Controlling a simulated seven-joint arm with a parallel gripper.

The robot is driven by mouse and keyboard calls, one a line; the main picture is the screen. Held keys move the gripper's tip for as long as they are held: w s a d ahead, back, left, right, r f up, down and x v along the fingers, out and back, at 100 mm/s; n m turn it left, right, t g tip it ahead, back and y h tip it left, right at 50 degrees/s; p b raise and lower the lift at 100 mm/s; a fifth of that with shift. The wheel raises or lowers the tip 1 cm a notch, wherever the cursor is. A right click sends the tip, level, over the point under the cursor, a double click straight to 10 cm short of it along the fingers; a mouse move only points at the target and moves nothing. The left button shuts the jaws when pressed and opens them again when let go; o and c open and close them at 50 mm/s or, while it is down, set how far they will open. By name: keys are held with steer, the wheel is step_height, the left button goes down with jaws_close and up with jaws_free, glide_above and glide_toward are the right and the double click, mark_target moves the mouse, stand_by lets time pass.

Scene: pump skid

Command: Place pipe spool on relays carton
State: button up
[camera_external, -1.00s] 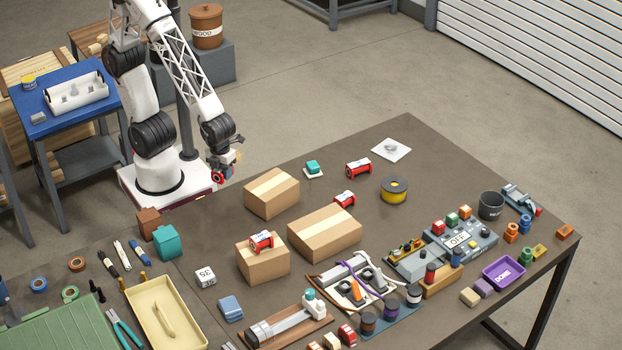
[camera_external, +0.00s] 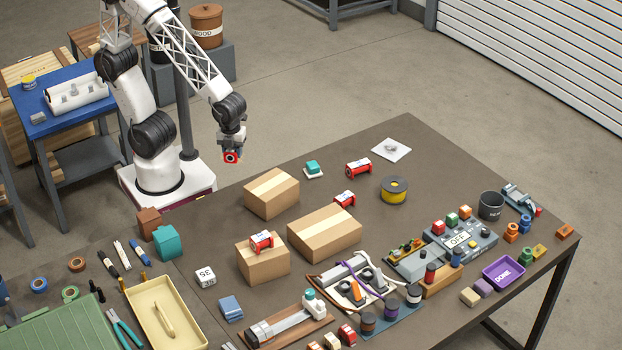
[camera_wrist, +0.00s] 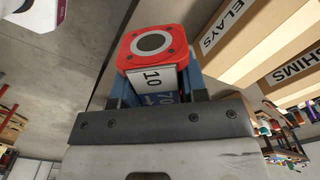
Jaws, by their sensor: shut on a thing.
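My gripper (camera_external: 232,147) is shut on a red pipe spool (camera_external: 231,157) and holds it in the air by the table's back left edge. In the wrist view, the spool (camera_wrist: 153,50) shows its red square flange with a dark round bore and a white label reading 10, between the jaws (camera_wrist: 158,90). The relays carton (camera_wrist: 240,35) is at the upper right of the wrist view, apart from the spool. In the external view no lettering is readable on the three brown cartons, so I cannot tell which one is relays.
A back carton (camera_external: 272,203) stands nearest my gripper, with a large carton (camera_external: 325,238) and a front carton (camera_external: 263,268) beyond. Another red spool (camera_external: 262,241) lies on the front carton. A shims carton (camera_wrist: 292,75) is beside relays. More red spools (camera_external: 358,167) lie on the table.

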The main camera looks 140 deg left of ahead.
steer(key=shift+w, duration=0.1)
glide_above(271, 184)
steer(key=shift+f, duration=0.75)
stand_by(0.4)
steer(key=shift+f, duration=1.75)
steer(key=shift+f, duration=0.15)
steer(key=o, duration=1.1)
steer(key=shift+c, duration=0.2)
